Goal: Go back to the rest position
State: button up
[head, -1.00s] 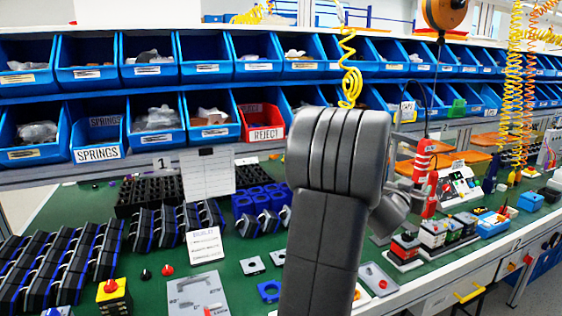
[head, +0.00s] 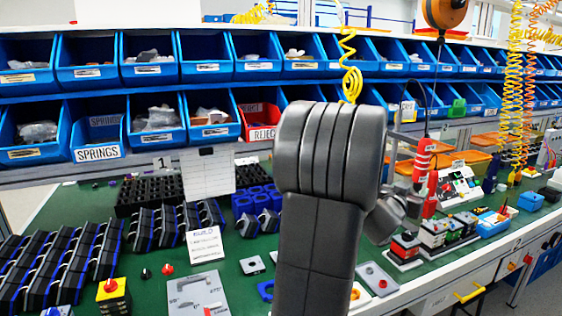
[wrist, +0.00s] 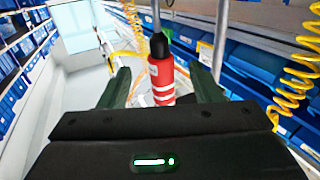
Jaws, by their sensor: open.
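My gripper (wrist: 163,88) shows in the wrist view with its two dark fingers spread apart and nothing between them that it touches. A red hanging tool (wrist: 161,80) with white bands shows beyond the gap between the fingers. In the head view my grey arm stands upright in the middle and hides part of the bench and bins behind it. My gripper is not clearly visible in the head view. The rotary switch with a red knob and yellow body (head: 112,292) stands at the front left of the green bench.
Blue bins (head: 150,60) fill two shelf rows behind the bench, with a red reject bin (head: 262,120) among them. Black-and-blue parts (head: 75,255) line the bench's left. The red tool (head: 424,172) hangs right of my arm, near yellow coiled hoses (head: 513,90).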

aim_at(417, 184)
jog(key=shift+x, duration=3.1)
jog(key=shift+f, duration=0.15)
